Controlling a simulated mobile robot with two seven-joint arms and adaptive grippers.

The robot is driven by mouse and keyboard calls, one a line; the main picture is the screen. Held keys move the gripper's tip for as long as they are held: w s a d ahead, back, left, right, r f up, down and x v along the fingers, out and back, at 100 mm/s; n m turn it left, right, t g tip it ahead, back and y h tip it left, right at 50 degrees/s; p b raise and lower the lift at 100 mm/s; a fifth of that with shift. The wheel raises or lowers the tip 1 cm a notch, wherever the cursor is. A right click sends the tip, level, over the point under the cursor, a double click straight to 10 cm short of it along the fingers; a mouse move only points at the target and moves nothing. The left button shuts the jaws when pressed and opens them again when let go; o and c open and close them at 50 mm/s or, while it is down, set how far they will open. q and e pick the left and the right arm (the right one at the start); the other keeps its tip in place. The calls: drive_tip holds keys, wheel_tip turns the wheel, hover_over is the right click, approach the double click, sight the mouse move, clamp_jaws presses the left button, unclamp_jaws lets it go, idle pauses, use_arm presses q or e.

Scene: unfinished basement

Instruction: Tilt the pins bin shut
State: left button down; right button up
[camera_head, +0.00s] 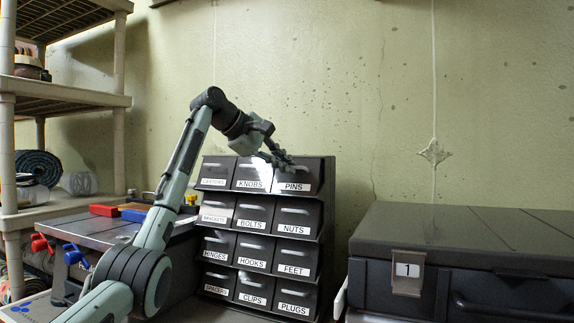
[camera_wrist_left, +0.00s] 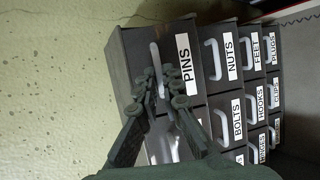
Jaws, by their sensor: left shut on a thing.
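The pins bin (camera_head: 312,176) is the dark top-right bin of a cabinet, with a white PINS label and a pale handle. Its front looks about in line with its neighbours; I cannot tell whether it is slightly tilted. In the left wrist view the pins bin (camera_wrist_left: 172,43) is at the upper middle, its handle upright in the picture. My left gripper (camera_head: 284,163) reaches it from the upper left. In the left wrist view the fingertips (camera_wrist_left: 157,80) are shut at the handle, which they partly hide. My right gripper is not in view.
The cabinet also holds labelled bins such as the nuts bin (camera_head: 312,215) below and the knobs bin (camera_head: 250,172) beside it. A dark chest (camera_head: 470,235) marked 1 stands right. A workbench (camera_head: 90,228) with clamps and a shelf rack (camera_head: 65,92) are left.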

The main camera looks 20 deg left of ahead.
use_arm(q)
drive_tip(key=c, duration=1.7)
unclamp_jaws()
drive_tip(key=v, duration=1.2)
